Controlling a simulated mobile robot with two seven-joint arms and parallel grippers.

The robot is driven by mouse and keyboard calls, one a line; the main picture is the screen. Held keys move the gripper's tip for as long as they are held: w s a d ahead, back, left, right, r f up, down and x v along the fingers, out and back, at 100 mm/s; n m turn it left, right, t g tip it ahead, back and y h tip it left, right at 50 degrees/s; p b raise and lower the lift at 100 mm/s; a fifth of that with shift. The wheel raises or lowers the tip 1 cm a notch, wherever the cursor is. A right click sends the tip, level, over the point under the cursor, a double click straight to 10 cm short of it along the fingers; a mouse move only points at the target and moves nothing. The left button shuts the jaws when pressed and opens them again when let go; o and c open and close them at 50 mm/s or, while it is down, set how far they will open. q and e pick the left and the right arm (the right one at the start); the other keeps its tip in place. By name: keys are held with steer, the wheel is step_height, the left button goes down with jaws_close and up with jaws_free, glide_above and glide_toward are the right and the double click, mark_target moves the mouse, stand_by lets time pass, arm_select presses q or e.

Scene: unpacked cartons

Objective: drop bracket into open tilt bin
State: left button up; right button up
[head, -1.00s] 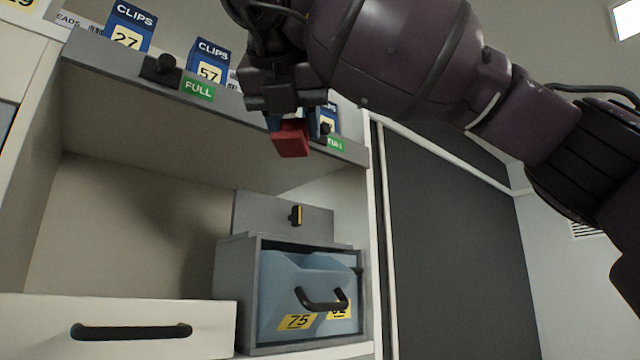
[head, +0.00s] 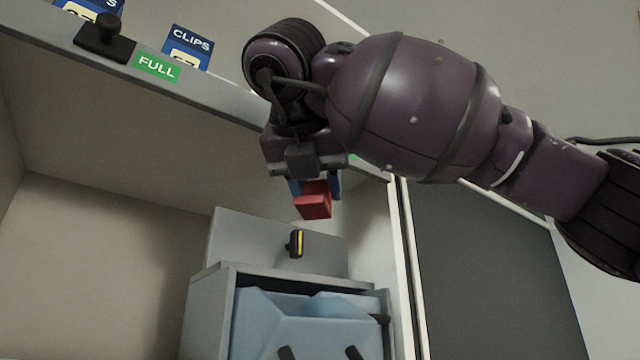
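My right gripper (head: 315,189) comes in from the right and points down, with blue fingers. It is shut on a small red piece, which I take for the bracket (head: 313,207); its upper part is hidden between the fingers. In the picture it is above the light-blue tilt bin (head: 310,322), which sits in a grey housing (head: 208,315). The bin's upper edge shows below a dark gap, and its front is tipped outward. The bin's lower front and labels are cut off by the frame. My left gripper is not in view.
A grey panel with a black and yellow latch (head: 295,244) stands behind the housing top. The space left of the housing is empty.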

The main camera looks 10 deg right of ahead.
mark_target(316, 215)
steer(key=shift+f, duration=0.55)
step_height(316, 215, down, 3)
steer(key=shift+r+b, duration=0.15)
steer(key=shift+b, duration=0.4)
steer(key=shift+f, duration=0.35)
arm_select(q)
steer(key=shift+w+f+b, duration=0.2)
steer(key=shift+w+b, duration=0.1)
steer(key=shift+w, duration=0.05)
arm_select(e)
steer(key=shift+f, duration=0.4)
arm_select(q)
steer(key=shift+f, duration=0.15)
arm_select(e)
steer(key=o, duration=1)
steer(key=shift+s+a+r, duration=0.2)
steer(key=shift+s, duration=0.25)
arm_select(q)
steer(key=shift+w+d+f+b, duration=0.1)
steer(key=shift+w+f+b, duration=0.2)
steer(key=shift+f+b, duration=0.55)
arm_select(e)
steer(key=v, duration=0.9)
steer(key=shift+s+a+r, duration=0.1)
steer(key=shift+s+r, duration=0.1)
steer(key=shift+s, duration=0.1)
